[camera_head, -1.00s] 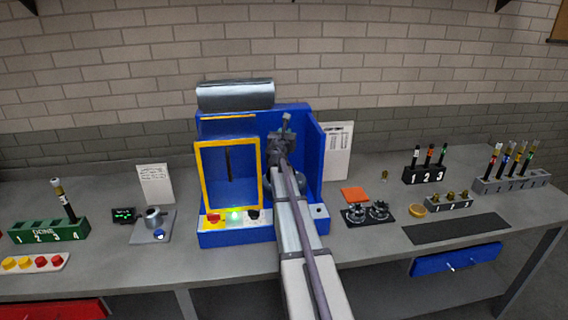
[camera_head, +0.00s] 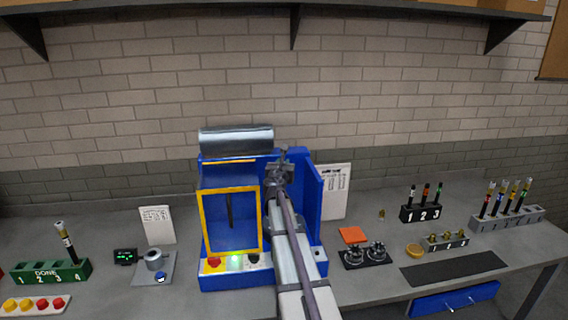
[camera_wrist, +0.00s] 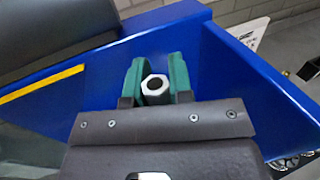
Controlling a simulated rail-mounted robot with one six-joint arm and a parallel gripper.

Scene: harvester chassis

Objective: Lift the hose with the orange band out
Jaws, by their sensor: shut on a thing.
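My gripper (camera_wrist: 158,86) is shut on a piece with a pale hexagonal end and a dark bore, seen end-on in the wrist view. Its green finger pads press on both sides. The body and any coloured band of this piece are hidden, so I cannot tell if its band is orange. In the head view my gripper (camera_head: 281,168) is at the upper right part of the blue machine (camera_head: 313,195), near its top edge. A dark hose with an orange-red band (camera_head: 426,192) stands upright in the black rack marked 1 2 3 (camera_head: 422,215).
The machine has a yellow-framed window (camera_head: 231,222) left of my arm and a blue side wall close on the right. A grey rack with several hoses (camera_head: 508,216) stands far right. A green rack with one hose (camera_head: 50,271) stands left. A shelf (camera_head: 390,12) hangs above.

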